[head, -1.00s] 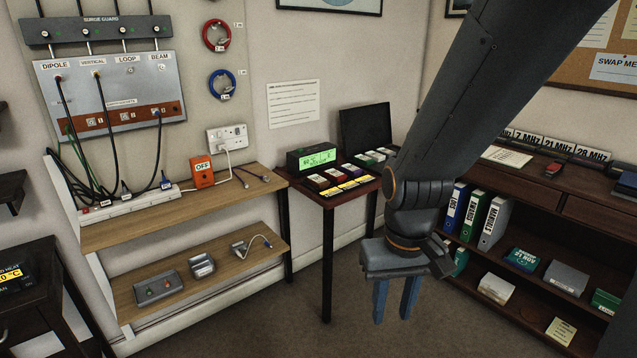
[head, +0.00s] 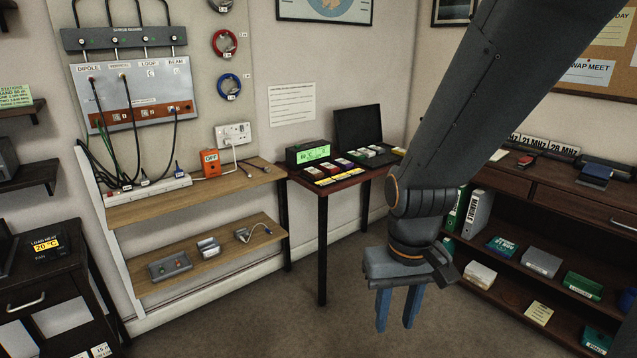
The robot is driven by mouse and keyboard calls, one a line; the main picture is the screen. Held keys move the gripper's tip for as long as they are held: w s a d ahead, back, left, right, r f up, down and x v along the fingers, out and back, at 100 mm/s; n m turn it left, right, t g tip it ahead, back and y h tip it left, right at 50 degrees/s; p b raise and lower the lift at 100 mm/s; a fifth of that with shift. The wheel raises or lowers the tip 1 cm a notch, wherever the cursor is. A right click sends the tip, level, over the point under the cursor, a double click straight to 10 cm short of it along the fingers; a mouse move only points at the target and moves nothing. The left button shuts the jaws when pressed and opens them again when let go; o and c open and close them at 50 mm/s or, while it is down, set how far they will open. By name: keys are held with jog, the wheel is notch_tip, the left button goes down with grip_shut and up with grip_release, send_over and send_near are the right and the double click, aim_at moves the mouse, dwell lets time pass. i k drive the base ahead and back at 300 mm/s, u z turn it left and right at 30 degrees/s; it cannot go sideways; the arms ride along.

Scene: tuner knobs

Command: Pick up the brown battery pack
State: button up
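Several small coloured packs with white tops sit in rows on the small dark red table (head: 349,183), behind yellow labels. A dark reddish-brown pack (head: 316,171) at the row's left end may be the brown battery pack; at this size I cannot tell its colour surely. My gripper (head: 397,309) hangs in front and to the right of the table, pointing down. Its two blue fingers are apart with nothing between them. My arm covers part of the room behind the table's right side.
A green-lit clock-like display (head: 308,153) and a dark open case (head: 358,126) stand at the table's back. A wooden shelf unit (head: 190,197) is left of it. A dark bookcase (head: 560,215) stands right. The floor (head: 270,310) in front is clear.

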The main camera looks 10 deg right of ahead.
aim_at(311, 173)
jog(key=z, duration=0.5)
jog(key=i, duration=0.5)
jog(key=z, duration=0.6)
jog(key=i, duration=1.7)
jog(key=u, duration=1.45)
jog(key=i, duration=0.7)
jog(key=u, duration=0.65)
